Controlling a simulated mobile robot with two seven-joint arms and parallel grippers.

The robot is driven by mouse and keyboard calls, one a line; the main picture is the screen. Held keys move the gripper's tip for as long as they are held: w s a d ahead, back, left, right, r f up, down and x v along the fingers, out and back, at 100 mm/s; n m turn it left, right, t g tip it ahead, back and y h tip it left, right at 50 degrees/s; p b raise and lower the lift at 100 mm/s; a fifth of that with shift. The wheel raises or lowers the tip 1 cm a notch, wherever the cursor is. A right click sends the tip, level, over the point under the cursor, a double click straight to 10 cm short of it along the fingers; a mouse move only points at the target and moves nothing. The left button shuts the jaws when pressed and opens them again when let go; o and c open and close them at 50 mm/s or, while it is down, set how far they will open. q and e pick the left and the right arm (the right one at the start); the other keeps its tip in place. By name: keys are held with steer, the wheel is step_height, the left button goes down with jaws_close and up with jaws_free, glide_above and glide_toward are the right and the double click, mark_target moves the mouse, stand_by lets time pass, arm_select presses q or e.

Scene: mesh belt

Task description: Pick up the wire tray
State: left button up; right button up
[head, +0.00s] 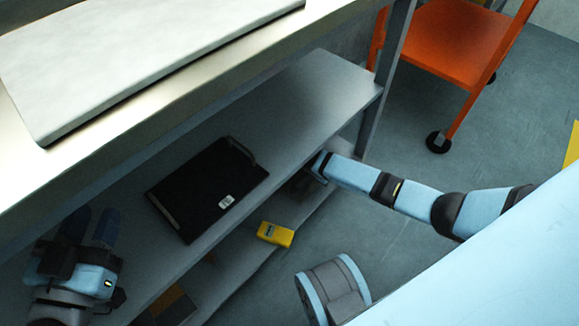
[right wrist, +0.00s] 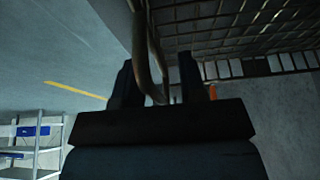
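In the right wrist view a dark wire grid (right wrist: 240,22) spans the upper right; I cannot tell for sure whether it is the wire tray. A curved bar (right wrist: 143,45) hangs down between the fingers of my right gripper (right wrist: 158,82). These fingers stand apart, and the bar does not fill the gap. In the head view my right gripper is dark and mostly hidden at the shelf's front edge, at the end of my blue right arm. My left gripper (head: 90,228) is at the lower left with its fingers apart, seemingly empty.
A black flat case (head: 205,185) with a small pale label lies on the grey shelf (head: 305,95). A yellow device (head: 275,234) is at the lower shelf's edge. An orange cart (head: 450,45) stands beyond the shelf post. Floor to the right is clear.

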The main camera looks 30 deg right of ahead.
steer(key=shift+f+p, duration=0.2)
steer(key=shift+p, duration=0.1)
stand_by(0.5)
jaws_close()
